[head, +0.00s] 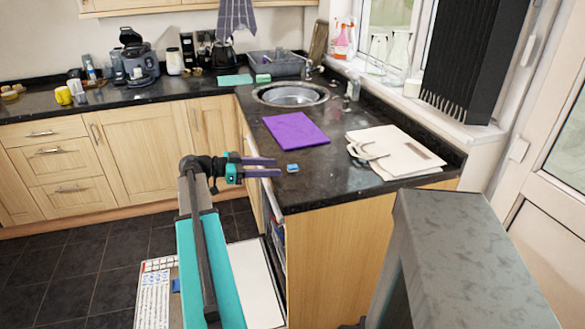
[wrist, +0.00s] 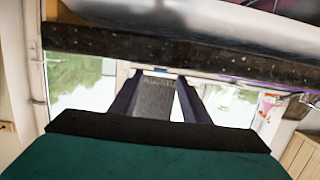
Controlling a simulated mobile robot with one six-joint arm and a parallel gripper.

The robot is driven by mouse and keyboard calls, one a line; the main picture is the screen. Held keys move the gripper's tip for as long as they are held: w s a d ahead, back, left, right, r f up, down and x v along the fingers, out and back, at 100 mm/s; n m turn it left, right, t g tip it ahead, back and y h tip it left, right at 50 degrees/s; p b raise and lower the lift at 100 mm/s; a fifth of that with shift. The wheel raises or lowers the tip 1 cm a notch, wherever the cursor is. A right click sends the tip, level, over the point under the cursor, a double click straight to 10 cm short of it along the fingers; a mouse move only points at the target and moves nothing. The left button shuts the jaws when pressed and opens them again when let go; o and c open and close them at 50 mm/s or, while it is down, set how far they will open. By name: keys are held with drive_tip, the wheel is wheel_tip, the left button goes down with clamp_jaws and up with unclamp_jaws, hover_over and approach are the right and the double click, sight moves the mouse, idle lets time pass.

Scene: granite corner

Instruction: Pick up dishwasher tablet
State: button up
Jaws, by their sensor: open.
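The dishwasher tablet (head: 292,168) is a small blue block with a lighter top, lying on the dark counter near its left edge in the head view. My gripper (head: 277,167) is open and empty, with its two purple fingers pointing right at the tablet. A small gap shows between the fingertips and the tablet. In the wrist view, my gripper's fingers (wrist: 160,80) stand apart, and a small blue patch, likely the tablet (wrist: 160,70), shows between and beyond their tips.
A purple board (head: 296,131) lies behind the tablet. A round sink (head: 290,95) is farther back. The dark counter (head: 320,185) around the tablet is clear. An open appliance (head: 277,240) shows below the counter edge.

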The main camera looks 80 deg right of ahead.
sight(285, 172)
drive_tip(key=shift+s+d, duration=0.1)
drive_tip(key=shift+s, duration=0.05)
drive_tip(key=x, duration=0.2)
drive_tip(key=p+x, duration=0.1)
drive_tip(key=x, duration=0.1)
drive_tip(key=shift+r, duration=0.2)
drive_tip(key=shift+s+d+f+p, duration=0.2)
drive_tip(key=shift+s+d+p, duration=0.1)
drive_tip(key=shift+s, duration=0.25)
drive_tip(key=shift+c, duration=0.5)
drive_tip(key=shift+a, duration=0.1)
clamp_jaws()
